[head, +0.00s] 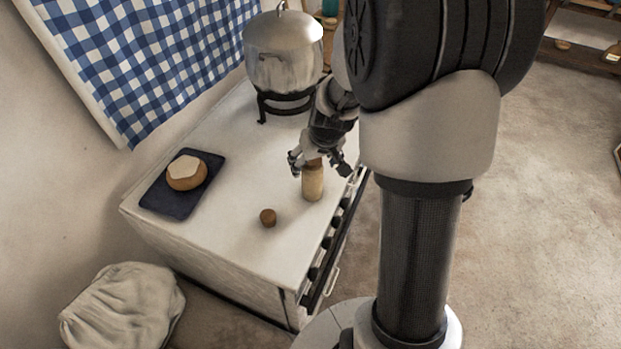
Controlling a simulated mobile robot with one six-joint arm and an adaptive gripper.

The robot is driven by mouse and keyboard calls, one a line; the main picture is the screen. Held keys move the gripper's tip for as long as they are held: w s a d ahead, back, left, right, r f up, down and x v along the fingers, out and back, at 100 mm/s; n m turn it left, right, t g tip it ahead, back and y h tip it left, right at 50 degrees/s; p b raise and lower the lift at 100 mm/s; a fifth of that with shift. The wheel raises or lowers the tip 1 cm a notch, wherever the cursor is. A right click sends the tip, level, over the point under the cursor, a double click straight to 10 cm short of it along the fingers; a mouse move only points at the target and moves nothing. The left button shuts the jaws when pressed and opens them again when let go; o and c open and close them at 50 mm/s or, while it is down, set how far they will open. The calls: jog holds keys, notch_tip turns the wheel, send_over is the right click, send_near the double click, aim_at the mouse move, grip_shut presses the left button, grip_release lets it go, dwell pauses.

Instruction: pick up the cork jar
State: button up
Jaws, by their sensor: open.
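The cork jar (312,184), a slim tan cylinder with a browner top, stands upright on the white stove top (235,165) near its front edge. My gripper (318,164) is open at the jar's upper end. In the picture one finger shows left of the jar's top and the other right of it. I cannot tell from this view whether either finger touches the jar. The gripper's body partly covers the top of the jar.
A large metal pot (284,55) on a black stand is behind the gripper. A dark board (157,203) bears a round loaf-like item (187,172). Knobs line the front edge. The stove's middle is clear.

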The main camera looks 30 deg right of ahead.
jog(key=b+x, duration=0.2)
jog(key=x, duration=0.2)
jog(key=shift+w+a+f, duration=0.1)
jog(key=shift+f, duration=0.25)
jog(key=shift+w+f, duration=0.25)
jog(key=shift+f, duration=0.05)
jog(key=shift+s, duration=0.1)
jog(key=shift+c, duration=0.2)
jog(key=c, duration=1.3)
jog(key=shift+r, duration=0.1)
jog(key=shift+c, duration=0.6)
